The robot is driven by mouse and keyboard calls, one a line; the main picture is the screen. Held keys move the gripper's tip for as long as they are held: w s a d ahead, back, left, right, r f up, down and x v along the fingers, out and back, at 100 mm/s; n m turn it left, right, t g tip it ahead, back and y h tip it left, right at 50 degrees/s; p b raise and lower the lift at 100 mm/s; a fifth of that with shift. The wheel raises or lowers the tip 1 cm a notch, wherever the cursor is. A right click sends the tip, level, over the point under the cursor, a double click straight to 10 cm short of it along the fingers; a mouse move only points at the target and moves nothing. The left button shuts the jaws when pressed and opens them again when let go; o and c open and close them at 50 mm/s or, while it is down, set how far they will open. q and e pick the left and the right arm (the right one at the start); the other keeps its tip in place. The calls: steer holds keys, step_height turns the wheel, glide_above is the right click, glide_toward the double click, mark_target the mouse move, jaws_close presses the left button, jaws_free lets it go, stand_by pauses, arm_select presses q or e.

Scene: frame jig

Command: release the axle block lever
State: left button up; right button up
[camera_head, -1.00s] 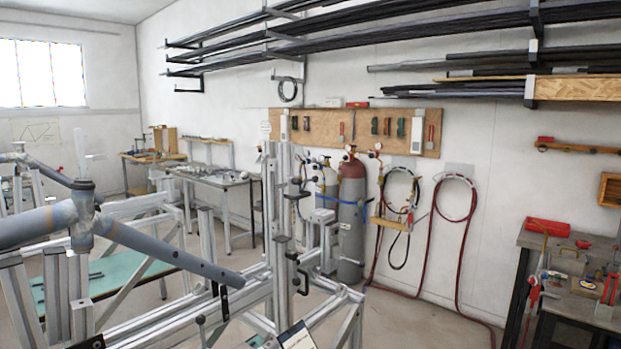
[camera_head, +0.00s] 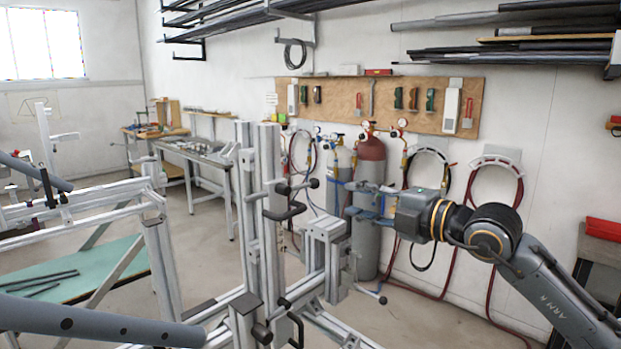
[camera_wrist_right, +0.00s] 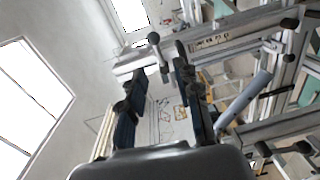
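My right gripper (camera_head: 352,199) comes in from the right in the head view, fingers apart and pointing left, near the upright posts of the aluminium jig (camera_head: 268,190). In the right wrist view its dark fingers (camera_wrist_right: 162,68) are open with nothing between them. A black ball-ended lever (camera_wrist_right: 154,39) shows just beyond the fingertips there. The jig carries black handles (camera_head: 285,212) on its post and a small knobbed lever (camera_head: 372,294) low beside the block (camera_head: 326,228). I cannot tell which is the axle block lever. My left gripper is not in view.
A grey frame tube (camera_head: 100,326) crosses the lower left. Gas cylinders (camera_head: 369,170) stand behind my right gripper. A tool board (camera_head: 433,104) and hoses hang on the back wall. A workbench (camera_head: 196,155) stands farther back, with open floor before it.

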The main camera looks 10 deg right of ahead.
mark_target(307, 187)
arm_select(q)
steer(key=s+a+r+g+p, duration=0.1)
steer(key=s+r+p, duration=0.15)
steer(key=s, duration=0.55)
arm_select(e)
steer(key=p+x, duration=0.1)
steer(key=x, duration=0.3)
steer(key=p+x, duration=0.1)
steer(key=x, duration=0.3)
steer(key=r+p+x, duration=0.1)
steer(key=x, duration=0.3)
steer(key=shift+s+a+p, duration=0.2)
steer(key=shift+a+p, duration=0.1)
steer(key=shift+w+a, duration=0.2)
steer(key=shift+w, duration=0.05)
steer(key=shift+w+a+f, duration=0.15)
steer(key=shift+w+f, duration=0.05)
steer(key=shift+w, duration=0.05)
jaws_close()
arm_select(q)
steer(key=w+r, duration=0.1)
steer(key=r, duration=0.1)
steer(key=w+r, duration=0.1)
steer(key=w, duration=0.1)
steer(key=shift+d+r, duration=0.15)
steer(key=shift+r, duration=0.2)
